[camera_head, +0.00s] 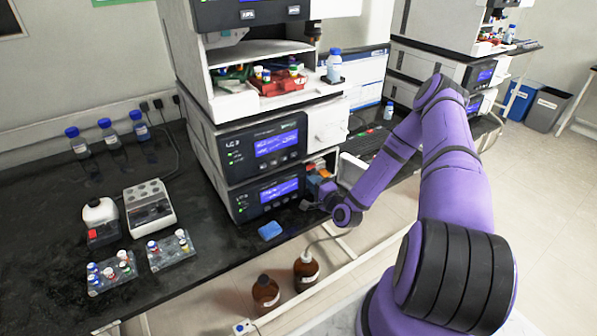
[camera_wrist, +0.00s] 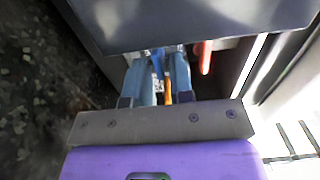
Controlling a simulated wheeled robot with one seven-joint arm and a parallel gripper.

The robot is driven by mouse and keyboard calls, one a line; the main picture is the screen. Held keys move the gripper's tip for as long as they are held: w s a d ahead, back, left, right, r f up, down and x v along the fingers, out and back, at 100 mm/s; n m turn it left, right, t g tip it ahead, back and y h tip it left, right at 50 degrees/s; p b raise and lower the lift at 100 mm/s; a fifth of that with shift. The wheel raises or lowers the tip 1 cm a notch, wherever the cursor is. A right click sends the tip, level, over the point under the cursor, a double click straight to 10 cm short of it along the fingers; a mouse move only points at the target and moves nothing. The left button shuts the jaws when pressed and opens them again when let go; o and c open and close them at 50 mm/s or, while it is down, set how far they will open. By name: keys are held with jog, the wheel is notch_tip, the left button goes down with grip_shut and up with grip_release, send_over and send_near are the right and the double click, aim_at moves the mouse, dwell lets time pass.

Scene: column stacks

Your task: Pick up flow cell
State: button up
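My gripper (camera_wrist: 164,78) reaches into an opening at the side of the lower instrument module. In the wrist view its two blue-grey fingers are apart, with a small pale patterned piece (camera_wrist: 157,84) and a narrow orange piece (camera_wrist: 168,92) showing in the gap. I cannot tell whether the fingers touch them. I cannot pick out the flow cell for certain. In the head view my gripper (camera_head: 312,200) is small and partly hidden beside the colored parts (camera_head: 319,182) in that opening.
The module's dark front panel (camera_wrist: 185,25) is close above the fingers. A red part (camera_wrist: 206,57) hangs just right of them. Vial racks (camera_head: 172,252) stand left; brown bottles (camera_head: 266,293) are below the bench edge.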

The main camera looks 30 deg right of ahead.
jog(key=shift+w, duration=1.3)
jog(key=shift+c, duration=0.4)
grip_shut()
jog(key=shift+r, duration=0.15)
